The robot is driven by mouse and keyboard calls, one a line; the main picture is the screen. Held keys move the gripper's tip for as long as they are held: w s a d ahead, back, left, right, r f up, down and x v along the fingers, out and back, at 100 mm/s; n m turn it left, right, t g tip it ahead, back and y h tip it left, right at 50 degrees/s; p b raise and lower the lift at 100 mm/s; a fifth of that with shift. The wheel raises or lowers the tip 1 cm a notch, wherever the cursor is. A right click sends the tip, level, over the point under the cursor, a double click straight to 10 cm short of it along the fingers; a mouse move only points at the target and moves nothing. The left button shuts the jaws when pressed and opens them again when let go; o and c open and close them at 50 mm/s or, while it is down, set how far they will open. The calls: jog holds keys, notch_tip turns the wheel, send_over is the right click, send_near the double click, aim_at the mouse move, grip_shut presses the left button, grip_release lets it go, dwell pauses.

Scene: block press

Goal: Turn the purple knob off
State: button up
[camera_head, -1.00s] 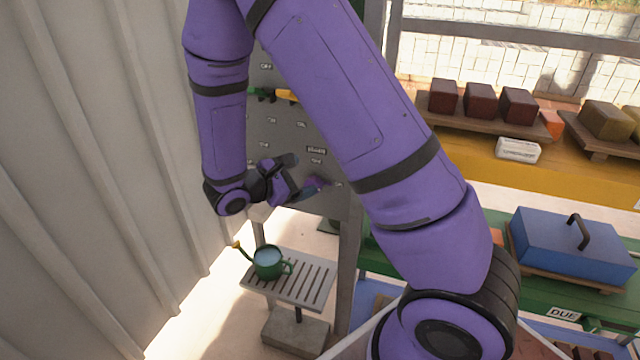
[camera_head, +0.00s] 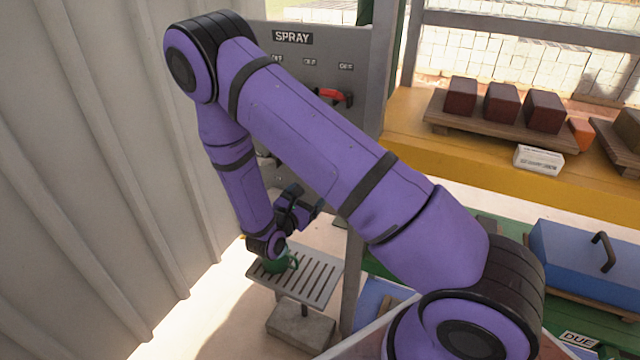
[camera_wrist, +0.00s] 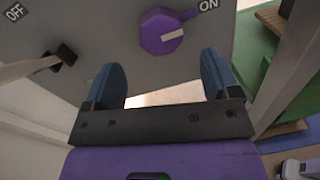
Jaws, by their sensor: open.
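The purple knob (camera_wrist: 162,32) is on the grey panel (camera_wrist: 100,40) in the wrist view, at the top middle. Its pale pointer mark points right and slightly up, towards the ON label (camera_wrist: 208,5). An OFF label (camera_wrist: 14,12) is at the far upper left. My gripper (camera_wrist: 163,75) is open, with its two blue fingers apart below the knob and nothing between them. In the head view my gripper (camera_head: 300,208) is low in front of the panel, above the slatted stand. The knob is hidden there behind my arm.
A green watering can (camera_head: 278,262) stands on the slatted stand (camera_head: 318,278), partly hidden by my wrist. A red lever (camera_head: 335,96) is higher on the panel under a SPRAY sign (camera_head: 292,37). A corrugated wall (camera_head: 90,150) bounds the left.

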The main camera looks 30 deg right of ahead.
jog(key=x, duration=0.7)
jog(key=c, duration=0.9)
